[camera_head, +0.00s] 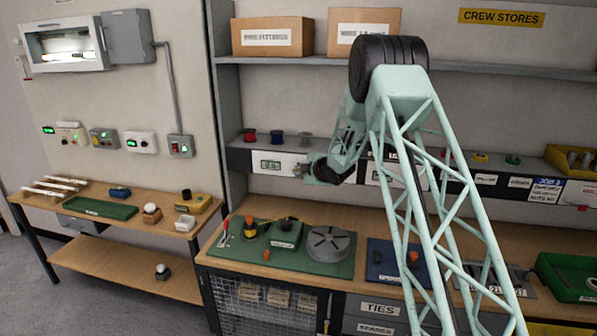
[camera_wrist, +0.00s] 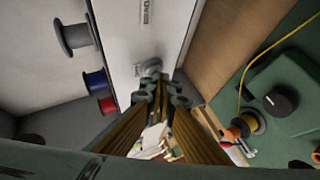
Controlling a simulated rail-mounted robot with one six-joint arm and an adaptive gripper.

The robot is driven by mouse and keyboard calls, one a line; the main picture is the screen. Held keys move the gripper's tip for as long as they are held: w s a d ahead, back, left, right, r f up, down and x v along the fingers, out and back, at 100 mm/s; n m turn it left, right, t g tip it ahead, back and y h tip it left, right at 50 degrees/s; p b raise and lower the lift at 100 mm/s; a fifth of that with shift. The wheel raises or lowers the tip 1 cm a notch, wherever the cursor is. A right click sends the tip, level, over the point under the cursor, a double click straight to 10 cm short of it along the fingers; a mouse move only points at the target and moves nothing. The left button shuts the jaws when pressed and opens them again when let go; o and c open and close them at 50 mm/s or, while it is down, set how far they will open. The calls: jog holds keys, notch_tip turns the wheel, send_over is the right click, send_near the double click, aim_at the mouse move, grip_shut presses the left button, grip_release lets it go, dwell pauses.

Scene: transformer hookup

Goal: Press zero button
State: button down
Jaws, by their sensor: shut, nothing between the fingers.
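A white panel (camera_head: 262,162) with a small display (camera_head: 271,165) is set along the front of the shelf. My gripper (camera_head: 300,168) is at the panel's right part, pointing left towards it. In the wrist view my gripper (camera_wrist: 160,84) is shut, with nothing between its fingers.
Red, blue and grey spools (camera_wrist: 95,80) stand close to the panel. Below is the wooden bench with a green mat (camera_head: 236,264), a grey disc (camera_head: 330,243) and a green box with a black knob (camera_head: 286,234). Cardboard boxes (camera_head: 272,37) sit on the upper shelf.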

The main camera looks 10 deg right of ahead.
jog(key=shift+s+a+b, duration=0.1)
jog(key=shift+s+b, duration=0.1)
jog(key=shift+b, duration=0.1)
jog(key=shift+s+a+b, duration=0.2)
jog(key=shift+s+b, duration=0.35)
jog(key=shift+b, duration=0.1)
jog(key=shift+s, duration=0.1)
jog(key=s+b, duration=0.1)
jog(key=s+a+b, duration=0.1)
jog(key=s+b, duration=0.1)
jog(key=s+a+b, duration=0.1)
jog(key=shift+s, duration=0.25)
dwell(0.6)
jog(key=shift+r, duration=0.1)
dwell(0.6)
